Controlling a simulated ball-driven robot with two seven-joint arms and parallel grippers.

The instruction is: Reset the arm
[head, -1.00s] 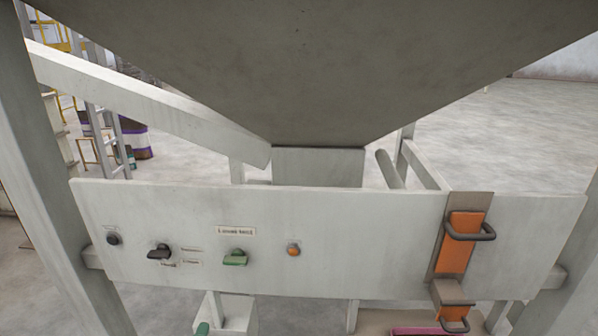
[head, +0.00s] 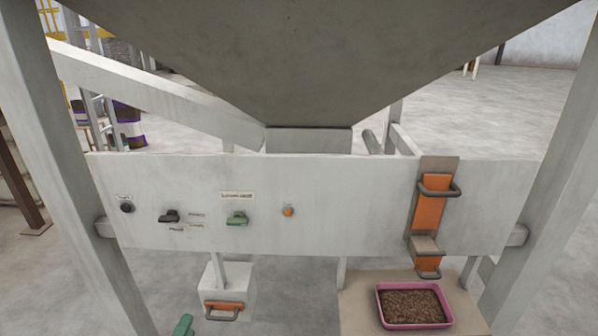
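Neither of my grippers can be made out in the head view, and no arm of mine shows clearly. The pale control panel (head: 330,225) of the pellet bagger spans the middle. It carries a black round knob (head: 127,207), a black switch (head: 169,216), a green switch (head: 237,218) and an orange button (head: 288,211). At its right is an orange slide plate (head: 429,205) with dark handles. The grey hopper (head: 320,60) hangs above the panel. A small green part (head: 183,326) is cut off at the bottom edge; I cannot tell what it is.
Below right, a pink tray (head: 381,308) full of brown pellets stands on a beige surface (head: 357,310). A white box (head: 213,283) with an orange, dark-handled front is below left. Posts flank the panel (head: 75,200). Open floor (head: 480,110) lies behind.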

